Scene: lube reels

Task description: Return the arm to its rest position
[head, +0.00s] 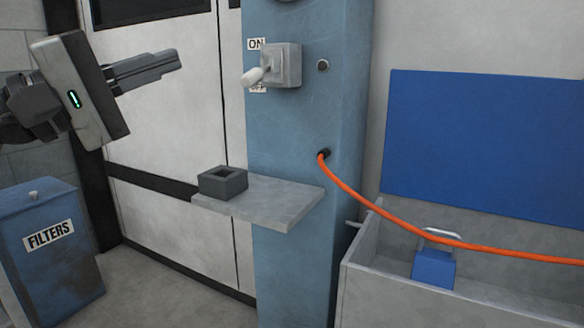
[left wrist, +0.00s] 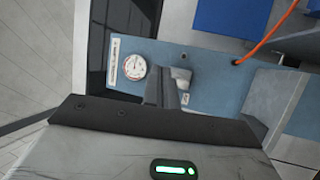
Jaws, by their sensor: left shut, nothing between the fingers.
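My left gripper (head: 178,62) comes in from the left in the head view, raised in front of the white door panels. Its fingers are shut together with nothing between them, and they point right toward the blue column. They also show in the left wrist view (left wrist: 170,88), seen over the gripper body. A clear gap separates the fingertips from the lever switch (head: 258,75) on the column. The lever's white handle sticks out to the left and partly covers the lower label. My right gripper is in neither view.
The blue column (head: 290,140) carries a grey shelf (head: 280,203) with a square grey holder (head: 222,182). An orange hose (head: 385,217) runs right above a grey bin (head: 405,305) holding a blue handled object (head: 433,268). A blue FILTERS bin (head: 62,265) stands lower left. A gauge (left wrist: 135,67) shows in the wrist view.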

